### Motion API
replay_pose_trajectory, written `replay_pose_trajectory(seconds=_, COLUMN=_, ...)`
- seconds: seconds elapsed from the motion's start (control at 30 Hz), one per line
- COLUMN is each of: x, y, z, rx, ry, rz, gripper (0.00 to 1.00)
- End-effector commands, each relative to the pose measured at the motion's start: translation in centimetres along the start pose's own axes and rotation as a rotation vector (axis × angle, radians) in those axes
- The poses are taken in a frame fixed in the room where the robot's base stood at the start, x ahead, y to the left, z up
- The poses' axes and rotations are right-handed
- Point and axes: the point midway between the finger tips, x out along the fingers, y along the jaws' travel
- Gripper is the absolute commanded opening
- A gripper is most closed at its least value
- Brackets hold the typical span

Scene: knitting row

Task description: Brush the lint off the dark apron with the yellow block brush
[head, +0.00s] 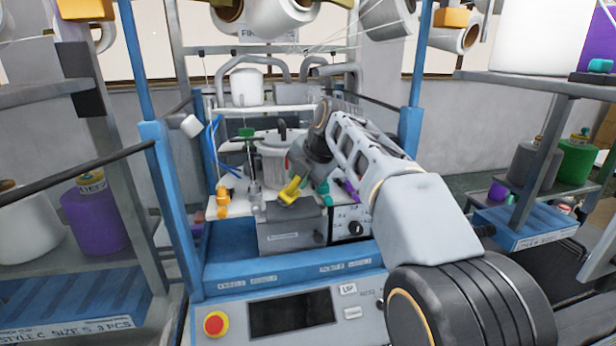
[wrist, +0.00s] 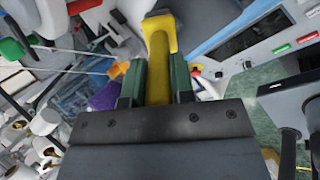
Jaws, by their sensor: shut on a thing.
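My gripper (wrist: 157,78) is shut on the yellow block brush (wrist: 158,50), with a dark green finger on each side of its handle. The brush's wider head points away from the fingers. In the head view the yellow brush (head: 290,190) is tilted over or against the upper edge of a dark grey box-like surface (head: 288,230), probably the dark apron. I cannot tell whether they touch. My gripper (head: 300,178) is small and partly hidden by my arm there. No lint can be made out at this size.
An orange item (head: 222,200) is left of the dark surface, and a purple item (head: 349,190) and a control box with a knob (head: 350,226) are right. Blue posts (head: 168,200) flank the machine. A red button (head: 216,323) sits on the front panel. Shelves with yarn cones stand both sides.

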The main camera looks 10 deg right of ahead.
Motion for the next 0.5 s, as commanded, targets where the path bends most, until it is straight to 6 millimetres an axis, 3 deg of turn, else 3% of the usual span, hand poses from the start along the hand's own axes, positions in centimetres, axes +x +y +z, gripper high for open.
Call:
replay_pose_trajectory(seconds=0.27, x=0.6, y=1.2, z=-1.4, rx=0.009, ry=-0.006, rz=-0.002, gripper=0.0)
replay_pose_trajectory(seconds=0.5, x=-2.3, y=3.0, z=-0.8, rx=0.01, ry=-0.007, rz=-0.002, gripper=0.0)
